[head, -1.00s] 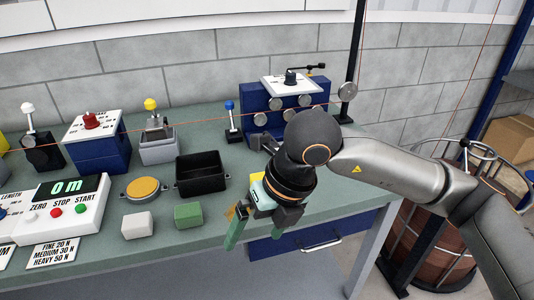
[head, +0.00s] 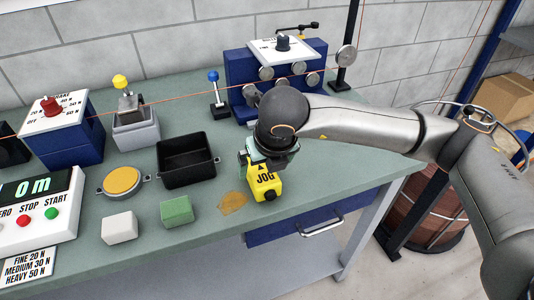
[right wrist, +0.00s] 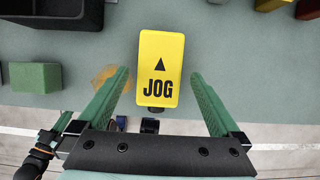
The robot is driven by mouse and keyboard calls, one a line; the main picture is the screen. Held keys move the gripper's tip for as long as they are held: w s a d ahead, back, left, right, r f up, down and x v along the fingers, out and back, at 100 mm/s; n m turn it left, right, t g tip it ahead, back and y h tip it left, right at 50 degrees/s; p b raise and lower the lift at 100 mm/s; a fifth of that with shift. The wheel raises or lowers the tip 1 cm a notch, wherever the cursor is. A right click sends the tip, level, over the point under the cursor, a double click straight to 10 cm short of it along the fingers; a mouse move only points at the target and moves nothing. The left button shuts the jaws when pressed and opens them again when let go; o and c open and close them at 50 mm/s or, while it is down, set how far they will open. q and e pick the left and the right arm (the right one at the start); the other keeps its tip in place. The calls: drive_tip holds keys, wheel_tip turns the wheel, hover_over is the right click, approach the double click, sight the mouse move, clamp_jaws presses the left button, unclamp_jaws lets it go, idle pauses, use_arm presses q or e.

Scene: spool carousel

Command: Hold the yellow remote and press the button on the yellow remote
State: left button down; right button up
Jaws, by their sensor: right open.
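The yellow remote (head: 262,183), marked JOG with a black arrow, is on the green bench near its front edge. A dark round knob (head: 270,196) shows at its front end; I cannot tell if this is the button. My right gripper (head: 270,160) is above the remote, its fingers mostly hidden in the head view. In the right wrist view, the remote (right wrist: 160,68) lies between the lines of the two open green fingers (right wrist: 160,76), with a gap on each side. The gripper is empty.
Left of the remote are an orange-brown patch (head: 233,203), a green block (head: 177,210), a white block (head: 119,227) and a black open bin (head: 187,165). A blue machine with rollers (head: 240,68) stands behind. An orange line (head: 180,104) runs above the bench.

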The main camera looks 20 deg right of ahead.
sight(262, 171)
drive_tip(key=shift+x, duration=1.9)
drive_tip(key=shift+c, duration=0.2)
drive_tip(key=c, duration=1.5)
drive_tip(key=shift+w, duration=0.1)
idle(0.6)
